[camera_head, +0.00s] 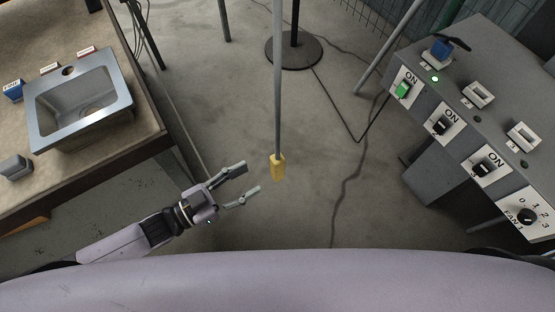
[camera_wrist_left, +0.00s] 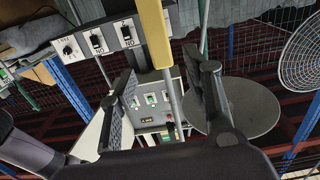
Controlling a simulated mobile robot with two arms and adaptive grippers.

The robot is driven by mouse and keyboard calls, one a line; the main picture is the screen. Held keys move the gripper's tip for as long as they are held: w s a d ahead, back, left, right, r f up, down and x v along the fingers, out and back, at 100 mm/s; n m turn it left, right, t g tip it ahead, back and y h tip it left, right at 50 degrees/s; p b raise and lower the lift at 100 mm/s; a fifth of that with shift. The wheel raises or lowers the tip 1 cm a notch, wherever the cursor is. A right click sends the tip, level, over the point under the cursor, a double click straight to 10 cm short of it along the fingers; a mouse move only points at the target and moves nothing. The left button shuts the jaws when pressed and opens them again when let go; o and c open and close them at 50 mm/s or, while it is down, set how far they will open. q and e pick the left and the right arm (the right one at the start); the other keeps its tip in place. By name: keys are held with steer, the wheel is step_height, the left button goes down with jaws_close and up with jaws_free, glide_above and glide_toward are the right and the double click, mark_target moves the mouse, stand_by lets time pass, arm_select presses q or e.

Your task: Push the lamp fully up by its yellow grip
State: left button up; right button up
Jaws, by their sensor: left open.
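The yellow grip (camera_head: 278,168) is at the lower end of a thin grey rod (camera_head: 278,80) that runs up out of the head view. My left gripper (camera_head: 250,178) is open and empty, just left of the yellow grip, with its fingers pointing toward it. In the head view a gap shows between the fingertips and the grip. In the left wrist view the yellow grip (camera_wrist_left: 155,35) shows at the top, between the directions of the two spread fingers (camera_wrist_left: 166,88). The lamp itself cannot be made out. My right gripper is not in view.
A bench with a metal sink (camera_head: 80,95) stands at left. A grey control panel (camera_head: 465,60) with several switches stands at right. A round dark stand base (camera_head: 293,50) is on the floor beyond the rod. The floor around the grip is open, with a cable.

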mark_target(272, 166)
arm_select(q)
steer(key=x, duration=0.9)
steer(key=shift+w+d, duration=0.15)
steer(key=shift+d, duration=0.05)
steer(key=shift+c, duration=0.2)
jaws_close()
